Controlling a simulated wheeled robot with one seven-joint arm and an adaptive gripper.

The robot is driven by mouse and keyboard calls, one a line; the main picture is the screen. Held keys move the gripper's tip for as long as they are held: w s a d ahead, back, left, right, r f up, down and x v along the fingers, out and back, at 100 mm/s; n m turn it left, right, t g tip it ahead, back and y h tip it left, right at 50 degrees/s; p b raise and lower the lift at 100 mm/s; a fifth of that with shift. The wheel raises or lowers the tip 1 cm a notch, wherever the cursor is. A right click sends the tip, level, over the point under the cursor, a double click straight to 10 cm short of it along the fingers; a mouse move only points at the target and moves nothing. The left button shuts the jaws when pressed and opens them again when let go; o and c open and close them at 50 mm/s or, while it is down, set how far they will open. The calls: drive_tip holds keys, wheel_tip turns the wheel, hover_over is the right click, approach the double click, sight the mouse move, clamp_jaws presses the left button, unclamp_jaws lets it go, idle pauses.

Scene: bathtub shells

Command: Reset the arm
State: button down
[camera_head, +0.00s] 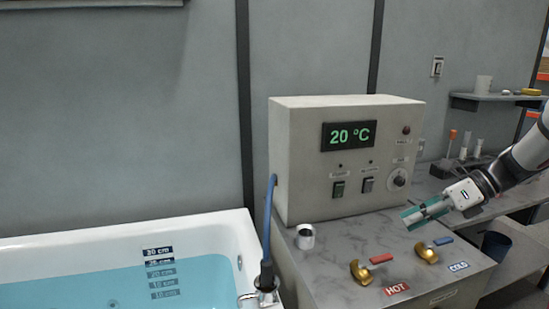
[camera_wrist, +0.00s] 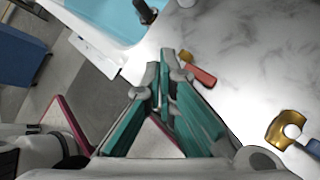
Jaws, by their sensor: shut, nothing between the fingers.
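My gripper (camera_head: 411,218) is at the right in the head view, at the end of my white arm, above the grey marble counter (camera_head: 340,262). It points left and a little down. In the wrist view my gripper (camera_wrist: 160,68) shows its teal fingers shut together at the tips, with nothing held. The gold tap handles stand on the counter below it: one by the red HOT label (camera_head: 397,289), the other by the blue COLD label (camera_head: 459,267). The gripper looks clear of both handles.
A white control box (camera_head: 300,150) reading 20 °C stands at the back of the counter. A small white cup (camera_head: 305,237) is at its left front. The bathtub (camera_head: 225,235) holds blue water at the left. A shelf (camera_head: 490,102) and a dark blue bin (camera_head: 496,246) are at the right.

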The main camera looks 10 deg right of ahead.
drive_tip(key=s+a+r+n+g+h, duration=0.2)
drive_tip(key=s+a+r+n, duration=0.15)
drive_tip(key=a+n, duration=0.35)
drive_tip(key=s+a+r+n+g+h, duration=0.1)
drive_tip(key=s+a+r+n+h, duration=0.1)
drive_tip(key=s+a+n, duration=0.5)
drive_tip(key=s+a+n+t+h, duration=0.1)
drive_tip(key=s+a+n+h, duration=0.1)
drive_tip(key=s+a+n, duration=0.2)
drive_tip(key=s+a+n+t+h+p, duration=0.1)
drive_tip(key=s+a+n+h, duration=0.2)
drive_tip(key=s+n, duration=0.5)
drive_tip(key=shift+s+a+n+t, duration=0.3)
drive_tip(key=shift+a+n+t, duration=0.15)
drive_tip(key=shift+n, duration=1.25)
drive_tip(key=shift+r, duration=0.1)
